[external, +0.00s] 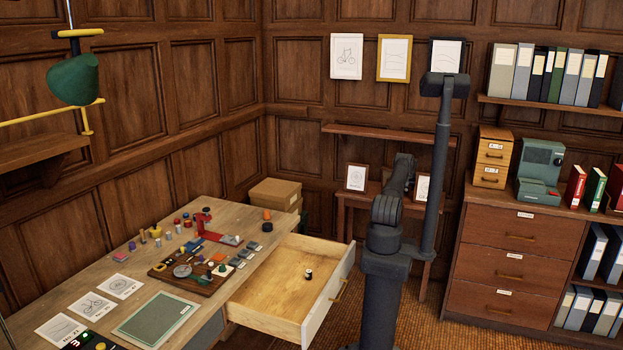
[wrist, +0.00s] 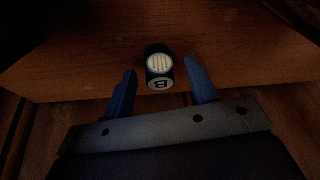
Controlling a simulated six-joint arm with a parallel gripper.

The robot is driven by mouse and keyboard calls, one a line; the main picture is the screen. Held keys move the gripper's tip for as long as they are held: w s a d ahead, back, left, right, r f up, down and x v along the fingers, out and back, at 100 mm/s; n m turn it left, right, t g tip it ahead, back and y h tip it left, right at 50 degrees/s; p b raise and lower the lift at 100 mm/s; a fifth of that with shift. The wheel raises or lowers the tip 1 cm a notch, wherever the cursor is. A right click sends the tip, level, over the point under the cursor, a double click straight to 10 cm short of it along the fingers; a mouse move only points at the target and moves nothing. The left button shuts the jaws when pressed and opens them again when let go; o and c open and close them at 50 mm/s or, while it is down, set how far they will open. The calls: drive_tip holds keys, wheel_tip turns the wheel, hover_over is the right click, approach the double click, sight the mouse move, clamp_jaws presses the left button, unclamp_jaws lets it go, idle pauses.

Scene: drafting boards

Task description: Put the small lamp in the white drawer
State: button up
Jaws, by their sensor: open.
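In the wrist view, a small dark cylinder (wrist: 159,68) with a pale ribbed face and a "B" label is on a reddish-brown wooden surface. It may be the small lamp; I cannot be sure. My gripper (wrist: 158,75) is open, its two blue fingers apart, with the cylinder between and slightly beyond their tips. In the external view my gripper is hidden behind my arm. The drawer (external: 256,318) with a white front is pulled out from the desk at the centre. A small black-and-white object (external: 308,274) is on its pale wooden floor.
The desk (external: 160,237) holds a crowded board, several small parts, cards and a green mat (external: 155,318). A small table (external: 347,197) with framed pictures is by the back wall. A green lamp (external: 74,80) hangs upper left. A brown cabinet (external: 507,262) stands right.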

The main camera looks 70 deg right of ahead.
clamp_jaws()
drive_tip(key=shift+r, duration=0.1)
wheel_tip(320, 180, up, 12)
drive_tip(key=s+a, duration=0.2)
drive_tip(key=a, duration=0.6)
drive_tip(key=s+a, duration=0.2)
drive_tip(key=a, duration=0.7)
drive_tip(key=shift+s+a, duration=0.2)
drive_tip(key=shift+s, duration=0.05)
